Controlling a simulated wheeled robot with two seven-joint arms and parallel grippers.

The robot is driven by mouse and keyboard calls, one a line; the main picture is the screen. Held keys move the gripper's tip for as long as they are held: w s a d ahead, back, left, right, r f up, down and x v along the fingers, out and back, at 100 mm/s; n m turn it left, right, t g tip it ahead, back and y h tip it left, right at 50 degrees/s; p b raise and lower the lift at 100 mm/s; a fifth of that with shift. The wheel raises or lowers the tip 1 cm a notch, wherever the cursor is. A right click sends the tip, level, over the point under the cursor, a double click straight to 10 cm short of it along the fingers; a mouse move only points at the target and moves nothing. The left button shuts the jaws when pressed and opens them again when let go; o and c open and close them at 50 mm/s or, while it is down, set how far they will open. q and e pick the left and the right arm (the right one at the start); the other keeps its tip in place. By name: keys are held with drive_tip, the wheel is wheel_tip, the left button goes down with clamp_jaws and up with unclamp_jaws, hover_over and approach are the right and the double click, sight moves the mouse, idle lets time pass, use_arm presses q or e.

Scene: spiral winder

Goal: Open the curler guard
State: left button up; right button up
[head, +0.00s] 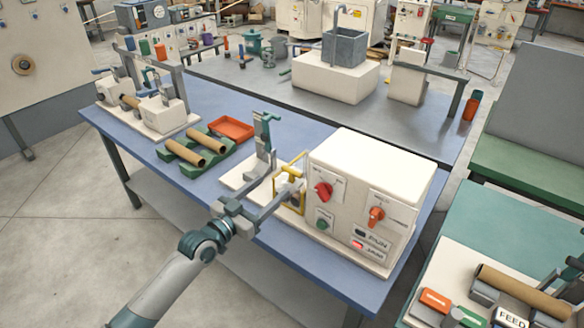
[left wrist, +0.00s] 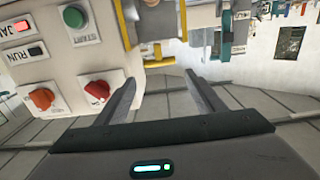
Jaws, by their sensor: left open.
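The curler is a white box (head: 365,180) with a red knob, an orange knob, a green start button and RUN and JAM lamps; the JAM lamp (head: 364,246) is red. In the left wrist view the yellow guard (left wrist: 160,66) shows at the top middle, just beyond the fingertips. My left gripper (head: 271,190) is open and empty, close in front of the guard. Its fingers (left wrist: 163,82) appear apart from the bars. My right gripper is not in view.
A grey-and-teal upright fixture (head: 264,150) stands left of the guard. Cardboard tubes on a green rack (head: 190,172), an orange tray (head: 231,128) and another white machine (head: 160,110) stand farther left on the blue table (head: 215,95). A green bench (head: 500,225) is at right.

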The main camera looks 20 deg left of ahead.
sight(291, 170)
use_arm(q)
drive_tip(key=p+x, duration=0.2)
drive_tip(key=x, duration=0.9)
drive_tip(key=shift+w, duration=0.15)
drive_tip(key=shift+c, duration=0.5)
drive_tip(key=shift+f, duration=0.1)
drive_tip(key=c, duration=1.1)
